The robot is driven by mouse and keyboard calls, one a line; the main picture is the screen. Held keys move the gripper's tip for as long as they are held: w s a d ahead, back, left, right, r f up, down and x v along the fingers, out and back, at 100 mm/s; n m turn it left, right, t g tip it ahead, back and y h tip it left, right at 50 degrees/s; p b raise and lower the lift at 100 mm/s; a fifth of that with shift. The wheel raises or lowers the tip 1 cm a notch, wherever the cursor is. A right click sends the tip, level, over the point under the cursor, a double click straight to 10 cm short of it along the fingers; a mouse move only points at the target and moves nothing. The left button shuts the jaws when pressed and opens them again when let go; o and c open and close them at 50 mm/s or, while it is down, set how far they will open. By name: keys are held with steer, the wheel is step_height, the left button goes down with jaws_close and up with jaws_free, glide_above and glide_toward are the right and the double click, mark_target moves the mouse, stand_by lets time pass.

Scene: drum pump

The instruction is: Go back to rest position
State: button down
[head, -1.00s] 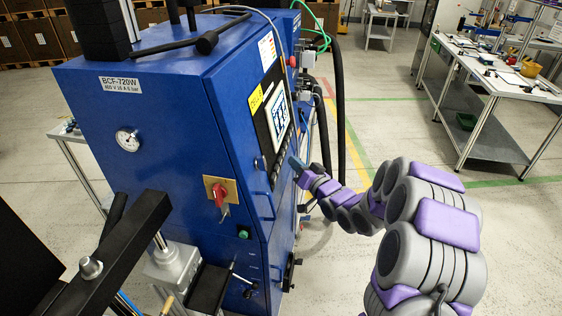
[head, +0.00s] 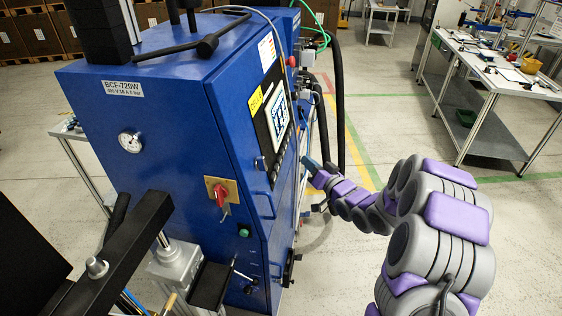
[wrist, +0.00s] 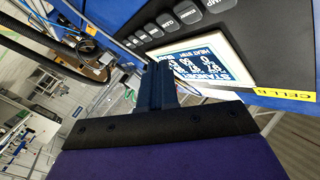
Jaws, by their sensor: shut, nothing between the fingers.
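My gripper (head: 306,161) is at the right side of the blue drum pump cabinet (head: 165,130) in the head view, at the end of my grey and purple arm. In the wrist view my gripper (wrist: 160,72) shows its blue fingers together, with nothing between them. Behind the fingers is the lit display screen (wrist: 205,62), with a row of dark buttons (wrist: 165,22) beside it. The display screen also shows in the head view (head: 278,117). I cannot see contact between the fingers and the panel.
A red switch (head: 221,193) and a gauge (head: 131,142) are on the cabinet front. Black hoses (head: 339,100) hang behind my gripper. A workbench (head: 490,75) with tools stands at the right.

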stand_by(0.3)
steer(key=s+d+r+g+h, duration=0.15)
steer(key=s+g+h, duration=0.35)
steer(key=s, duration=0.6)
steer(key=s+d+r+g+h, duration=0.1)
steer(key=s+d+g+h, duration=0.3)
steer(key=s, duration=0.6)
steer(key=s+a+g, duration=0.2)
steer(key=s+g, duration=0.1)
steer(key=s, duration=0.7)
steer(key=s+a+r+g, duration=0.1)
steer(key=s+a+g, duration=0.2)
steer(key=s, duration=0.7)
steer(key=s+a+r+g, duration=0.1)
steer(key=s+a+g, duration=0.1)
steer(key=s, duration=0.8)
steer(key=shift+a+r+g+y, duration=0.15)
steer(key=shift+g+y, duration=0.25)
steer(key=shift+g, duration=0.1)
steer(key=shift+s, duration=0.1)
